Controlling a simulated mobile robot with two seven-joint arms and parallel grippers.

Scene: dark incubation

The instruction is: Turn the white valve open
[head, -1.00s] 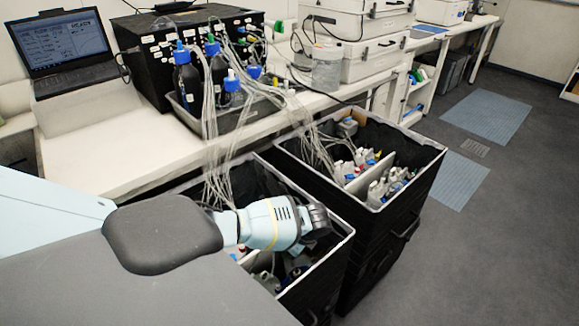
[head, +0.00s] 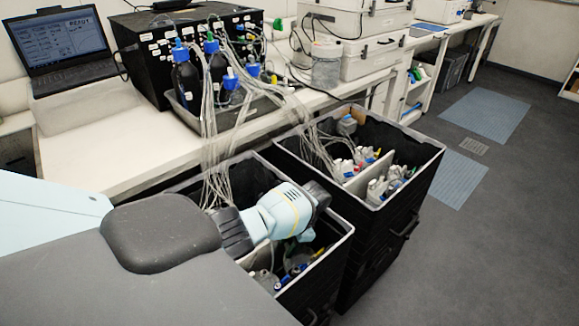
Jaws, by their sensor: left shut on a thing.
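My left arm reaches in from the left over the near black bin (head: 349,236). My left gripper (head: 306,234) points down into this bin below my dark wrist and is mostly hidden. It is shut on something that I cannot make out. I cannot pick out the white valve with certainty. Small parts (head: 290,272) with blue and yellow bits lie in the near bin beside the gripper. My right gripper is not in view.
A second black bin (head: 425,185) behind holds several white-and-grey parts with coloured tips. Bundles of clear tubing (head: 212,130) hang from the bench into both bins. Dark bottles (head: 186,78) and a laptop (head: 62,45) stand on the bench. The floor at right is clear.

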